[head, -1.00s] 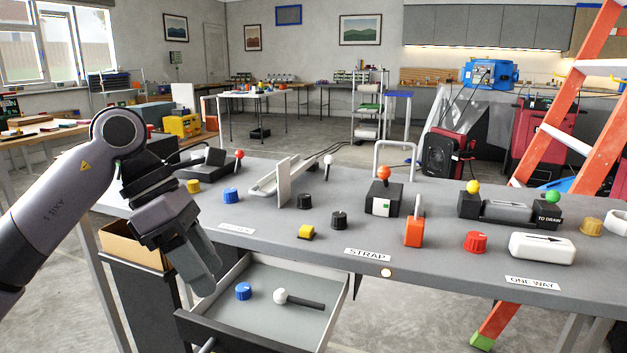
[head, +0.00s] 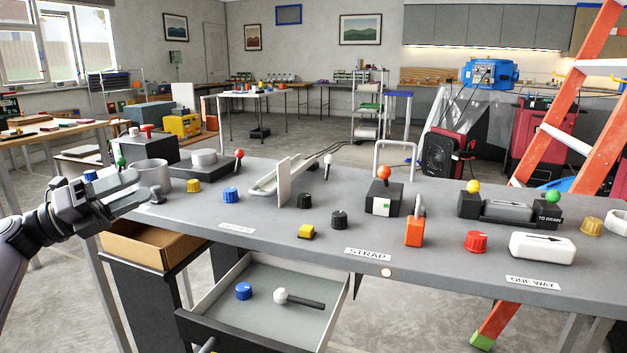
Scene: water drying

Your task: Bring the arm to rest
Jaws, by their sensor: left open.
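My left gripper (head: 138,188) is at the left end of the grey workbench (head: 270,222), its arm coming in from the left edge. Its fingers point right and stand apart, with nothing seen between them. The fingertips are close to a grey cup-like cylinder (head: 150,171) and a small grey knob (head: 156,193); I cannot tell whether they touch. My right gripper is not in view.
An open drawer (head: 340,283) under the bench holds a blue knob (head: 243,291) and a white-balled lever (head: 281,296). A cardboard box (head: 150,245) stands below the bench's left end. Knobs, levers and switches cover the bench top. An orange ladder (head: 560,135) stands at right.

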